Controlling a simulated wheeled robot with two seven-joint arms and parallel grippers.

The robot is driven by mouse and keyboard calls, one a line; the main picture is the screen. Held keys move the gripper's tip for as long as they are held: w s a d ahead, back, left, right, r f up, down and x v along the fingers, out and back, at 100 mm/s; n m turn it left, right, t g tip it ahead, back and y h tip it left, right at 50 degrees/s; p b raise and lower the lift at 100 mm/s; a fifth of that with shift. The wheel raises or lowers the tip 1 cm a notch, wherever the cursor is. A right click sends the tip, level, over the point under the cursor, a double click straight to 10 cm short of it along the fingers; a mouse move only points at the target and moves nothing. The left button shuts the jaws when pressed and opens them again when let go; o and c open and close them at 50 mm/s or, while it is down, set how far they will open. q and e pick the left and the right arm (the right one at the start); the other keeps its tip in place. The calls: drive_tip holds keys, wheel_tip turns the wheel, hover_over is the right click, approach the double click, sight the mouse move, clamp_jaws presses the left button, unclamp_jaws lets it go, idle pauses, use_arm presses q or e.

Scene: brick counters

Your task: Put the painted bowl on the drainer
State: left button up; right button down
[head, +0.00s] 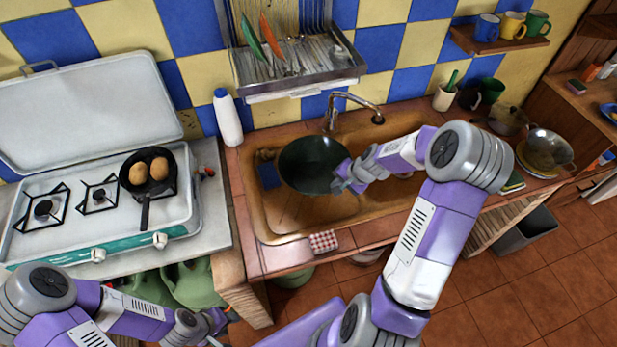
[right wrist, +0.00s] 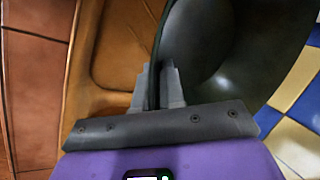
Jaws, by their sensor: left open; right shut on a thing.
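The painted bowl (head: 308,163), dark green to black, is at the sink, over its left part. My right gripper (head: 345,178) is shut on the bowl's right rim. In the right wrist view the two fingers (right wrist: 158,85) pinch the rim of the bowl (right wrist: 215,45) between them. I cannot tell whether the bowl touches the sink. The drainer (head: 305,82) is a metal rack on the tiled wall above and behind the sink, with a green and an orange item and several utensils in it. My left gripper (head: 215,325) is low at the bottom left, open, away from the bowl.
The brown sink (head: 285,225) has a metal tap (head: 345,103) behind the bowl, below the drainer. A white bottle (head: 228,118) stands left of the sink. A stove (head: 100,215) with a pan (head: 155,170) is farther left. Pans and mugs are on the right.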

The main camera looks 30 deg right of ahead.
drive_tip(key=f, duration=0.4)
drive_tip(key=shift+s+f, duration=0.25)
drive_tip(key=shift+f, duration=0.05)
wheel_tip(320, 180, down, 4)
drive_tip(key=shift+r, duration=0.15)
drive_tip(key=shift+w+f+b, duration=0.15)
drive_tip(key=shift+f+b, duration=0.15)
drive_tip(key=shift+f, duration=0.1)
drive_tip(key=shift+f, duration=0.15)
drive_tip(key=c, duration=1.2)
unclamp_jaws()
drive_tip(key=shift+c, duration=0.2)
